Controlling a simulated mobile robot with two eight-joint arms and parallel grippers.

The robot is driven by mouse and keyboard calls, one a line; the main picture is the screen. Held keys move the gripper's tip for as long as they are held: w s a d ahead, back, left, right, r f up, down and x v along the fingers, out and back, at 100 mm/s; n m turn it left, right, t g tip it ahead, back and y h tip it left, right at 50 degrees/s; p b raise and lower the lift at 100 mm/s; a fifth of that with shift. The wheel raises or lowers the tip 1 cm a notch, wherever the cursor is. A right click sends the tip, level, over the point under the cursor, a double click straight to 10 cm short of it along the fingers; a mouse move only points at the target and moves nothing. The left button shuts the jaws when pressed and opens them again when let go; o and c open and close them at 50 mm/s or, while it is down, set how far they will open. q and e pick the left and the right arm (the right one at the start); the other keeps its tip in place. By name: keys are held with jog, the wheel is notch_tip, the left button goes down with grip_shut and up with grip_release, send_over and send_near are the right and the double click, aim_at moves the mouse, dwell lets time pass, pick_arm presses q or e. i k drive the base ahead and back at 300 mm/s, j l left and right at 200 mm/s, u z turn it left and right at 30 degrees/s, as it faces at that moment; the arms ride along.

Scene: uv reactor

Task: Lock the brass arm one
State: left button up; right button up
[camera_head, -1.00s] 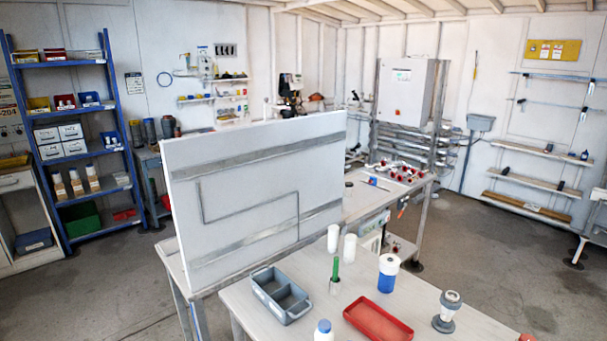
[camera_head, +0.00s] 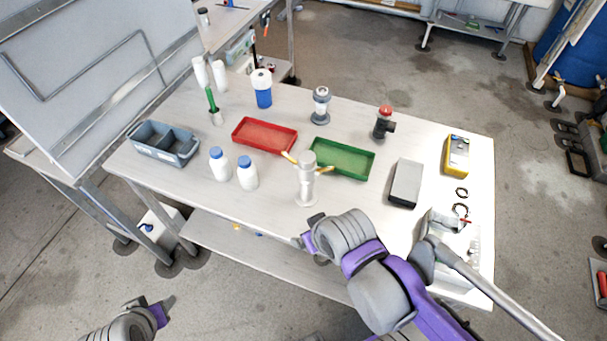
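The brass arms (camera_head: 291,158) stick out from the top of a pale upright cylinder (camera_head: 306,182), which stands near the front edge of the table. One arm points up and left; another piece shows at the right of the top. I cannot tell which is arm one. My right gripper (camera_head: 308,232) is just in front of the table edge, below the cylinder and apart from it; its fingers are too hidden to read. My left gripper (camera_head: 160,310) is low at the left, over the floor and away from the table; its opening is unclear.
Red tray (camera_head: 264,137), green tray (camera_head: 341,158), grey box (camera_head: 405,183) and yellow device (camera_head: 457,155) lie on the white table (camera_head: 210,199). A grey divided bin (camera_head: 164,144) is at the left end.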

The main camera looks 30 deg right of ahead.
aim_at(283, 153)
jog(key=j+z, duration=0.1)
jog(key=z, duration=0.3)
jog(key=j+z, duration=0.15)
jog(key=z, duration=0.2)
jog(key=j+z, duration=0.1)
jog(key=z, duration=0.3)
